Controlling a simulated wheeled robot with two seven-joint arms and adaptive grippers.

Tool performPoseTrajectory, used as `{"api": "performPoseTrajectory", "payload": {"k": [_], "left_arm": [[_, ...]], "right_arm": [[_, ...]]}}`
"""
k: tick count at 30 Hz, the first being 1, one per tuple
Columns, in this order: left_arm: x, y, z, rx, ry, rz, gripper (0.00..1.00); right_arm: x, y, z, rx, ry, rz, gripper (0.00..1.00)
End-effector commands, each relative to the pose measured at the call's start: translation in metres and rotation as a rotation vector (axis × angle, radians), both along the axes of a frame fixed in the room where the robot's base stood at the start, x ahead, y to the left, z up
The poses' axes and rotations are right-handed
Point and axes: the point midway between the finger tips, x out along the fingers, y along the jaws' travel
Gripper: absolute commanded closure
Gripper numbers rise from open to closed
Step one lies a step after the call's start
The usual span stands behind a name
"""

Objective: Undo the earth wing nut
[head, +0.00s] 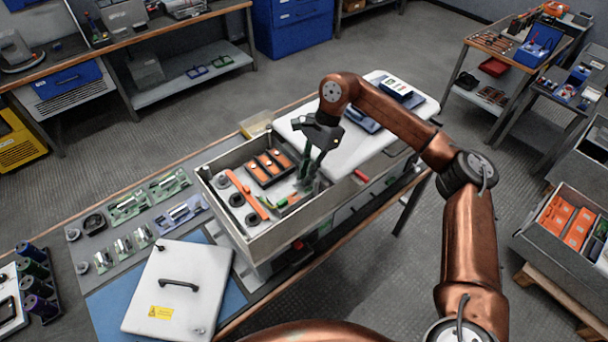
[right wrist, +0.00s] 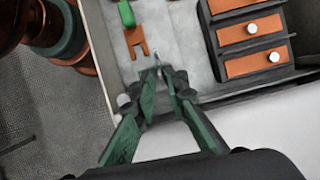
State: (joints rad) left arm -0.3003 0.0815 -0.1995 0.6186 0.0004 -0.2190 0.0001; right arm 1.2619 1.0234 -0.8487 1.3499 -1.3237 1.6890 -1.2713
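My right gripper (head: 308,180) reaches down into the right end of an open grey box (head: 297,228). In the right wrist view, its green fingers (right wrist: 160,74) converge to a narrow gap beside a small pale upright part, perhaps the earth stud. I cannot make out a wing nut there, nor whether the tips grip anything. An orange forked lug (right wrist: 137,42) with a green sleeve (right wrist: 126,13) lies just beyond the fingertips, apart from them. My left gripper is not in view.
Orange-topped capacitor blocks (head: 268,167) stand inside the box, with an orange bar (head: 250,195) and black rings nearby. A white lid with a handle (head: 178,290) lies in front left. A white panel (head: 370,145) carrying devices is behind the gripper. The box walls rise around the fingers.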

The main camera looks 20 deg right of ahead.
Motion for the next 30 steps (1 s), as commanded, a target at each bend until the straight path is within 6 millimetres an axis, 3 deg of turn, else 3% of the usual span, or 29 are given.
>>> {"api": "performPoseTrajectory", "payload": {"k": [9, 15, 21, 30], "left_arm": [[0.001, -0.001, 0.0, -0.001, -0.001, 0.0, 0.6], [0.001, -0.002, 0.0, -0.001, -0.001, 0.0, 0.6], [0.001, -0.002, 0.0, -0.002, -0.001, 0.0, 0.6], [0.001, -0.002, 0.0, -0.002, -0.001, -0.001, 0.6]], "right_arm": [[0.01, -0.021, 0.063, 0.005, -0.01, -0.002, 0.89], [0.014, -0.032, 0.094, 0.007, -0.009, -0.001, 0.89], [0.015, -0.037, 0.106, 0.007, -0.008, 0.0, 0.89], [0.015, -0.038, 0.107, 0.007, -0.009, -0.001, 0.89]]}}
